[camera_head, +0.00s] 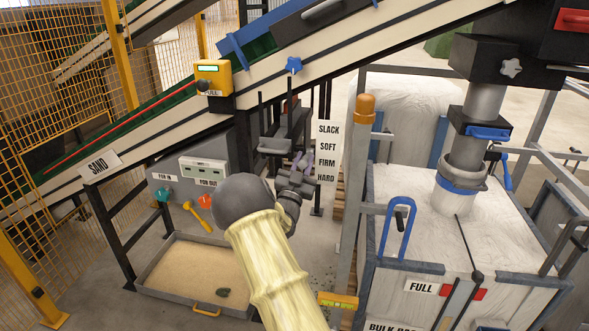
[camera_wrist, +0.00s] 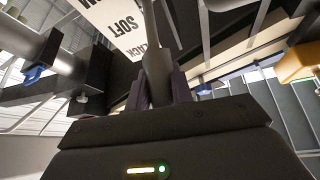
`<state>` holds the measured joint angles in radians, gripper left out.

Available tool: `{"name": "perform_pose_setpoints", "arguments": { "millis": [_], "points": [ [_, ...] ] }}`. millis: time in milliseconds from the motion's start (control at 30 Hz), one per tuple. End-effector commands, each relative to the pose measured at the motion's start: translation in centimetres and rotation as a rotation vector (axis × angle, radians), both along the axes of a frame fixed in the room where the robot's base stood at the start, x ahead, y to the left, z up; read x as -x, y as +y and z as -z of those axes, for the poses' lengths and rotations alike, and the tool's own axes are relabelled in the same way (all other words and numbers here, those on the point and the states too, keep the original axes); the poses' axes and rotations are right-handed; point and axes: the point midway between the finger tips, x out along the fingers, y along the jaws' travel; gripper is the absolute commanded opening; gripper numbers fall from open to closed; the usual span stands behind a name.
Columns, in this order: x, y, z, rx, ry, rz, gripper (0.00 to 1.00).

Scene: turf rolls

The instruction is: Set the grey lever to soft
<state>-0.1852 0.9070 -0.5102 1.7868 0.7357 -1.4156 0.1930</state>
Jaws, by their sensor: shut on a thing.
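The grey lever (camera_wrist: 155,45) shows in the wrist view as a bar running up from between my fingers. My gripper (camera_wrist: 160,88) is shut on it. In the head view my gripper (camera_head: 303,160) is just left of the white label plate (camera_head: 328,152), which reads SLACK, SOFT, FIRM and HARD from top to bottom. There the fingertips appear beside the FIRM line, near SOFT. The lever itself is mostly hidden by my gripper in that view, so its exact setting is hard to tell. The plate also shows upside down in the wrist view (camera_wrist: 118,25).
A sloping conveyor (camera_head: 150,125) runs behind my arm, with a yellow control box (camera_head: 213,77) on it. A sand tray (camera_head: 150,284) lies below left. A post with an orange cap (camera_head: 364,108) and a bulk bag (camera_head: 480,225) in a frame stand to the right.

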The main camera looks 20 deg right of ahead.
Motion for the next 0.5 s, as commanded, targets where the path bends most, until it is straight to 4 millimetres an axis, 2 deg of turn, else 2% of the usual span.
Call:
{"name": "perform_pose_setpoints", "arguments": {
  "millis": [333, 367, 433, 500],
  "points": [
    [0.09, -0.12, 0.15, 0.001, 0.000, 0.003, 0.00],
    [0.08, -0.12, 0.15, 0.001, 0.000, 0.003, 0.28],
    [0.08, -0.12, 0.15, 0.000, 0.000, 0.002, 0.42],
    [0.08, -0.12, 0.12, 0.000, 0.000, 0.002, 0.44]
  ]
}}
